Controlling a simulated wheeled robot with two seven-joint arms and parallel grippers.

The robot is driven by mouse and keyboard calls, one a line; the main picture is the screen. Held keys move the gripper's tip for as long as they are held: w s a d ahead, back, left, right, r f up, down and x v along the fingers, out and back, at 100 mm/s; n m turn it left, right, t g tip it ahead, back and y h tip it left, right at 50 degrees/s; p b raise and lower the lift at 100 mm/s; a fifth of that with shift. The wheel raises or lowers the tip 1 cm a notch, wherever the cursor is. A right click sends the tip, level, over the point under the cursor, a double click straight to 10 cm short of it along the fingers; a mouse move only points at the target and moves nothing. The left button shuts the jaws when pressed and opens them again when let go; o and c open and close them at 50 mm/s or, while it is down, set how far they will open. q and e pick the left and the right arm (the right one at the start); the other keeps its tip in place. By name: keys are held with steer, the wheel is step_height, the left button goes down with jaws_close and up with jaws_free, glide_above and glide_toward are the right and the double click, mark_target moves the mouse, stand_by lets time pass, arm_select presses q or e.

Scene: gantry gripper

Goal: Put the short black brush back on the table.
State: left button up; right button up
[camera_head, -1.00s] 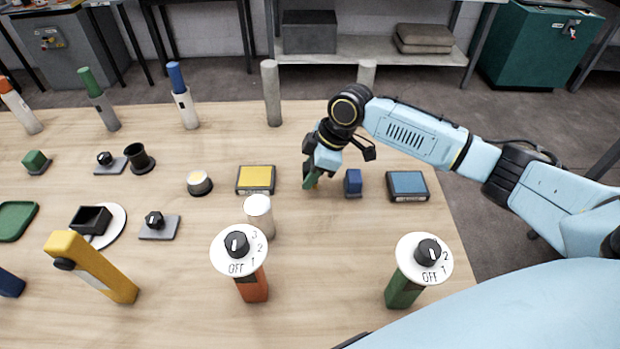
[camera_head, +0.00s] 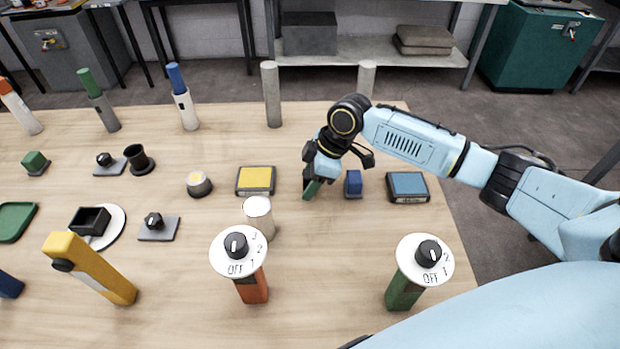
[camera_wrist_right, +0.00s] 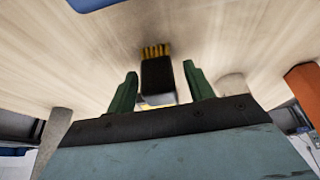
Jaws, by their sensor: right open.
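My right gripper (camera_head: 312,188) is low over the wooden table (camera_head: 330,255), between the yellow-topped block and the blue block. In the right wrist view its two green fingers (camera_wrist_right: 161,90) stand apart. The short black brush (camera_wrist_right: 158,75), with yellow bristles pointing away, is seen between them. A gap shows on each side of the brush, so the fingers do not grip it. It appears to be at the table surface, but I cannot tell its exact contact. The brush is hidden behind my gripper in the head view. My left gripper is not in view.
A yellow-topped block (camera_head: 255,180) is left of the gripper. A small blue block (camera_head: 353,184) and a blue-topped block (camera_head: 408,186) are right. A white cylinder (camera_head: 258,214) and two dial posts, orange (camera_head: 253,289) and green (camera_head: 402,292), stand nearer. Table between the posts is clear.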

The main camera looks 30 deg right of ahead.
steer(key=p+v, duration=0.1)
steer(key=v, duration=1.1)
steer(key=shift+p, duration=0.35)
